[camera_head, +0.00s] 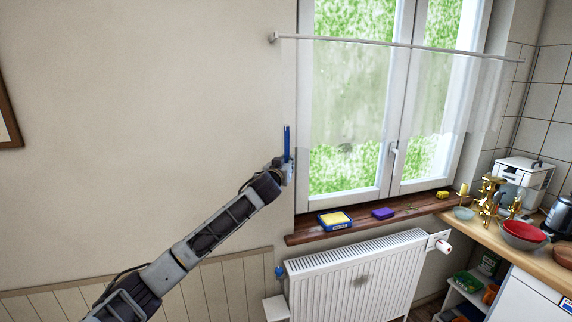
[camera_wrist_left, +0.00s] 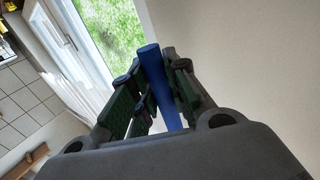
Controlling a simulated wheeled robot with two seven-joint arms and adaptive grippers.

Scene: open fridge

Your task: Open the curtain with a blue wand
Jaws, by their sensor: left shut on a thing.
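The blue wand (camera_head: 287,141) stands upright near the left edge of the window. My left gripper (camera_head: 287,166) is shut on it near its lower visible part. In the left wrist view the blue wand (camera_wrist_left: 158,80) runs between the two fingers of the gripper (camera_wrist_left: 156,98). The curtain (camera_head: 350,95) is a sheer short panel hanging from a white rod (camera_head: 400,44) across the window. It spreads over the middle of both panes. The wand's upper end does not visibly reach the rod. My right gripper is not in view.
A wooden sill (camera_head: 362,224) under the window holds a blue-yellow box (camera_head: 335,220), a purple item (camera_head: 383,213) and a yellow sponge (camera_head: 443,194). A white radiator (camera_head: 355,275) is below. A crowded counter (camera_head: 480,225) stands at right.

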